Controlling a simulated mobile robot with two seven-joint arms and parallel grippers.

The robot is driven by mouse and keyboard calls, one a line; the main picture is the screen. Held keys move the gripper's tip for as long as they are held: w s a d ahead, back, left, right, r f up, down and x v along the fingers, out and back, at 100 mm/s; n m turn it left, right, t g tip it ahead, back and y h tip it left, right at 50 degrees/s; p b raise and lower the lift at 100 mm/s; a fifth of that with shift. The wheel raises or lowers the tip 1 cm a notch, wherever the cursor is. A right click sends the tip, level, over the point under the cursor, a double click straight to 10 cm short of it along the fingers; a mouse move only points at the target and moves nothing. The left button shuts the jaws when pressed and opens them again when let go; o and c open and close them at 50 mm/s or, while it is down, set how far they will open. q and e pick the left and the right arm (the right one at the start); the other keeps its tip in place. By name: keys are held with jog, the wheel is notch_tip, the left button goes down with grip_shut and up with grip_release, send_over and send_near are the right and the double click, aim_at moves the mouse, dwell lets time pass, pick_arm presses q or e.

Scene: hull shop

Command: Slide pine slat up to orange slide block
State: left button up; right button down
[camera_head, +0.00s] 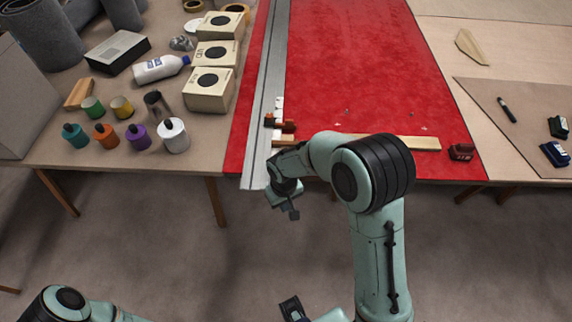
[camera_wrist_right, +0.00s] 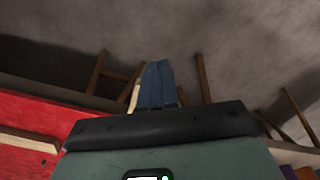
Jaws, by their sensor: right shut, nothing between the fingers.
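The pine slat (camera_head: 420,143) lies crosswise near the front edge of the red table surface, partly hidden behind my right arm. A pale slat on the red surface also shows at left in the right wrist view (camera_wrist_right: 28,142). A small orange and dark block (camera_head: 271,121), which looks like the orange slide block, sits at the grey rail. A brown wooden piece shows just below it; I cannot tell whether it is the slat's end. My right gripper (camera_head: 293,213) is shut and empty, pointing down in front of the table edge, apart from the slat.
The grey rail (camera_head: 268,80) runs along the red surface's left side. A dark red block (camera_head: 461,152) sits beyond the slat's right end. Open floor lies in front.

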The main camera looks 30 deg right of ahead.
jog(key=shift+w+d+p, duration=0.15)
jog(key=shift+w+d, duration=0.4)
jog(key=shift+w, duration=0.35)
jog(key=shift+w+d+p, duration=0.15)
jog(key=shift+w+d, duration=0.35)
jog(key=shift+w, duration=0.4)
pick_arm(q)
jog(key=shift+w+r, duration=0.15)
jog(key=shift+r, duration=0.2)
jog(key=shift+r, duration=0.1)
pick_arm(e)
jog(key=shift+s+a+r, duration=0.3)
jog(key=shift+s+a, duration=0.1)
jog(key=shift+s, duration=0.25)
jog(key=shift+s+a+r, duration=0.25)
jog(key=shift+s+a, duration=0.15)
jog(key=shift+s, duration=0.25)
pick_arm(q)
jog(key=w+r+p, duration=0.3)
jog(key=r+p, duration=0.2)
jog(key=r, duration=0.1)
jog(key=shift+w+t, duration=0.3)
jog(key=shift+w, duration=0.05)
pick_arm(e)
notch_tip(320, 180, up, 8)
pick_arm(q)
jog(key=shift+s, duration=0.1)
